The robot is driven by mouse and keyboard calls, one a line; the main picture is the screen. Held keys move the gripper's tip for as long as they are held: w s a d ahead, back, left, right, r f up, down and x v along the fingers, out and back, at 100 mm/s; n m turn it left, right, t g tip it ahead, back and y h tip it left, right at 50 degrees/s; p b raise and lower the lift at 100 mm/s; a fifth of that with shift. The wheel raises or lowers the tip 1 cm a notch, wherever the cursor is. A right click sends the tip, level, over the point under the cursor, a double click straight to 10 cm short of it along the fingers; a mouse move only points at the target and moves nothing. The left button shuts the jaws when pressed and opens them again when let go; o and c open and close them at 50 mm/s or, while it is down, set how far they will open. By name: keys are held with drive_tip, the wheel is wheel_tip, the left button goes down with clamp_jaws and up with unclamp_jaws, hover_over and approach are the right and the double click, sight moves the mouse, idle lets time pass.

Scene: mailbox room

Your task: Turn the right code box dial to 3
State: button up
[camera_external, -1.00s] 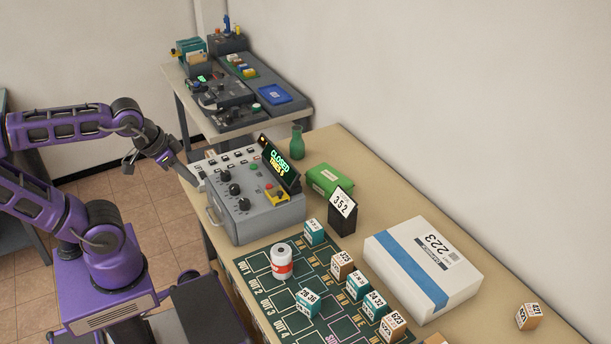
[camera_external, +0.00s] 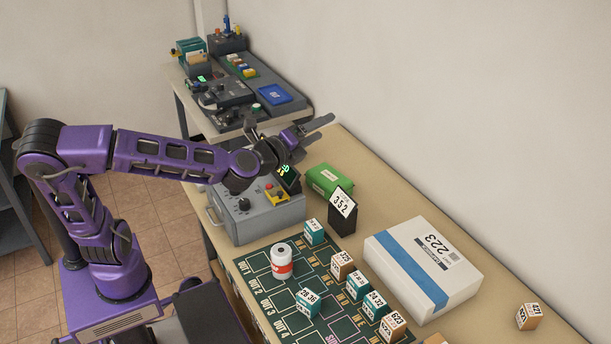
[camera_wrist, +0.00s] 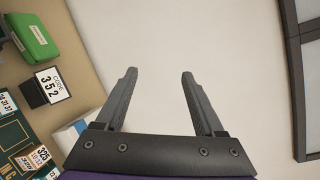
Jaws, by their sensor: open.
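The grey code box (camera_external: 262,222) stands on the table in the external view. One black dial (camera_external: 244,204) shows on its sloped face; the other dials and most of its display (camera_external: 287,177) are hidden behind my arm. My gripper (camera_external: 292,124) is above and behind the box, near the wall side, open and empty. In the wrist view my two fingers (camera_wrist: 160,88) are spread apart with only pale wall between them. A black stand with a card reading 352 (camera_external: 342,205) is right of the box; it also shows in the wrist view (camera_wrist: 50,88).
A large white parcel (camera_external: 422,265), a white roll (camera_external: 281,262) and several small boxes are to the right and front. A second table (camera_external: 180,110) with equipment stands farther back.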

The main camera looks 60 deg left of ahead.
drive_tip(key=w+d+r+m+t+h, duration=0.2)
drive_tip(key=w+d+m+h, duration=0.15)
drive_tip(key=d+m, duration=0.2)
drive_tip(key=w+a+r+n+y+b, duration=0.1)
drive_tip(key=w+a+r+n+y, duration=0.15)
drive_tip(key=a, duration=0.55)
drive_tip(key=s+a+f+n+g+y+p, duration=0.1)
drive_tip(key=a+f+n+g+y, duration=0.25)
drive_tip(key=a, duration=0.65)
drive_tip(key=s+a+f+n+g+y, duration=0.2)
drive_tip(key=a+n+g, duration=0.25)
drive_tip(key=a, duration=0.45)
drive_tip(key=s+a+f+n+g+h+p, duration=0.2)
drive_tip(key=s+a+f+n+g, duration=0.35)
drive_tip(key=s+f+n, duration=0.2)
drive_tip(key=n+g+h+p, duration=0.2)
drive_tip(key=n+g+h, duration=0.3)
drive_tip(key=n+h, duration=0.3)
approach(244, 201)
drive_tip(key=shift+m, duration=0.25)
wheel_tip(244, 201, down, 9)
drive_tip(key=shift+r+b, duration=0.2)
drive_tip(key=shift+b, duration=0.9)
